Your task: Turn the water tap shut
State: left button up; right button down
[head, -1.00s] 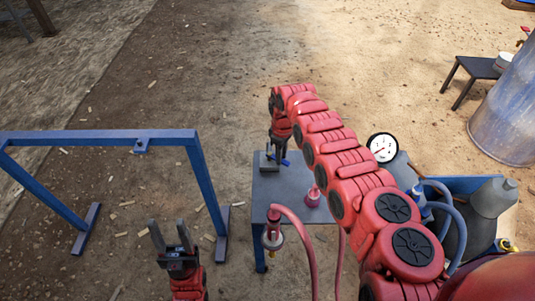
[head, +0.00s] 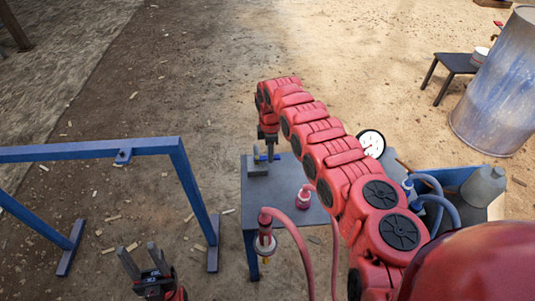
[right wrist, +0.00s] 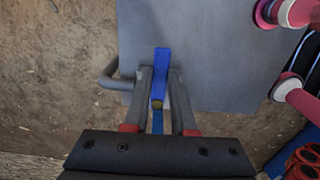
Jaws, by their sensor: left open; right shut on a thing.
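The water tap has a blue lever handle (right wrist: 161,72) and stands at the left edge of a grey table (head: 285,215). Its grey body (head: 257,168) shows in the head view, and a bent grey pipe (right wrist: 108,77) sticks out past the table edge in the right wrist view. My right gripper (right wrist: 160,73) is shut on the blue handle, one finger on each side of it. In the head view my right gripper (head: 268,138) comes down on the tap from above and partly hides the handle. My left gripper (head: 138,250) is open and empty at the lower left, away from the table.
A blue frame (head: 100,152) stands left of the table. A pink fitting (head: 304,196) lies on the table, and a red hose (head: 292,228) hangs by its front. A round gauge (head: 371,144) and a grey funnel-shaped part (head: 482,187) are to the right.

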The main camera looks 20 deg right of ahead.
dwell(0.3)
jog(key=c, duration=0.7)
grip_release()
notch_tip(320, 180, up, 17)
jog(key=shift+r, duration=0.2)
